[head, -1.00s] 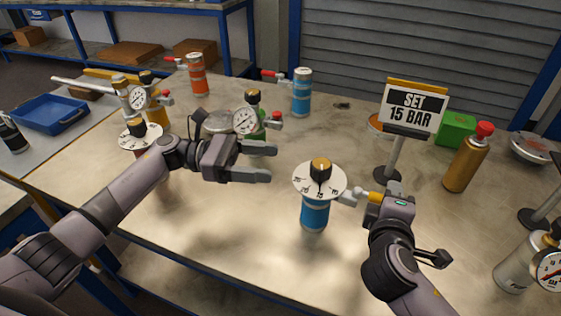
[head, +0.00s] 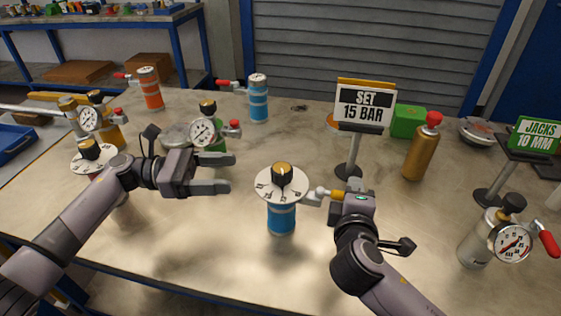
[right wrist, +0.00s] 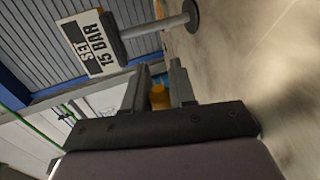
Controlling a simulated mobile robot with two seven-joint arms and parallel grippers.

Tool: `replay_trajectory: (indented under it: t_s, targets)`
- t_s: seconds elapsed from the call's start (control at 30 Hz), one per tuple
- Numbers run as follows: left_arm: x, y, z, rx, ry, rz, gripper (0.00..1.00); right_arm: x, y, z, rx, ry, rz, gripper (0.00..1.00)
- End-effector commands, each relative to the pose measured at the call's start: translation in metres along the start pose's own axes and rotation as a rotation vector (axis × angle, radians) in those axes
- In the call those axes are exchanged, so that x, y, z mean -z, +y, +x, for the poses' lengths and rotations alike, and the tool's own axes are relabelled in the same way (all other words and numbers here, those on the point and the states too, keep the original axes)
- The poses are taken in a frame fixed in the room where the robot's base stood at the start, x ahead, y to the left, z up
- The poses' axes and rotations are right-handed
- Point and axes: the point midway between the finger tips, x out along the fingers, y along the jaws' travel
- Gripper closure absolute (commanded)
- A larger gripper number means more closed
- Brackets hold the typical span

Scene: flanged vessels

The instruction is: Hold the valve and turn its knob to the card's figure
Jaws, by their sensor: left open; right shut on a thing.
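The valve (head: 282,220) is a blue banded cylinder standing upright at the table's middle front. It has a round white dial (head: 264,188) and a black knob (head: 282,181) with an orange top. The dial's figures are too small to read. The card (head: 365,108) on a stand reads "SET 15 BAR"; it also shows in the right wrist view (right wrist: 88,45). My right gripper (head: 317,197) is shut on the valve's yellow-ended side arm, and the yellow piece shows between its fingers (right wrist: 160,85). My left gripper (head: 226,172) is open and empty, left of the dial and apart from it.
A green vessel with a gauge (head: 203,131) stands behind my left gripper. A white-dial vessel (head: 90,158) stands left, beside my left arm. A brown bottle (head: 420,152), a green box (head: 408,121) and a gauged silver vessel (head: 480,240) stand right.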

Motion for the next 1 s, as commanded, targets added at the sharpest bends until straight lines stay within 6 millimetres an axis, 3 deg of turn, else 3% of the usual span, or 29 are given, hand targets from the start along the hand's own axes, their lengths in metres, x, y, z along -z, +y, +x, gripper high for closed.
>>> replay_trajectory:
  t_s: [0.57, 0.6, 0.67, 0.7, 1.0]
  targets:
    - [0.0, 0.0, 0.0001, 0.0, 0.0, 0.0, 0.31, 0.0004, -0.0005, -0.0001, 0.001, 0.001, 0.0, 1.0]
    - [0.0, 0.0, 0.0001, 0.0, 0.0, 0.0, 0.31, 0.0004, -0.0005, -0.0001, 0.001, 0.001, 0.0, 0.68]
    - [0.0, 0.0, 0.0001, 0.0, 0.0, 0.0, 0.31, 0.0003, -0.0004, -0.0001, 0.001, 0.001, 0.0, 0.49]
    - [0.0, 0.0, 0.0001, 0.0, 0.0, 0.0, 0.31, 0.0003, -0.0004, -0.0001, 0.001, 0.001, 0.0, 0.45]
    - [0.0, 0.0, 0.0001, 0.0, 0.0, 0.0, 0.31, 0.0003, -0.0004, -0.0015, 0.001, 0.001, 0.0, 0.45]
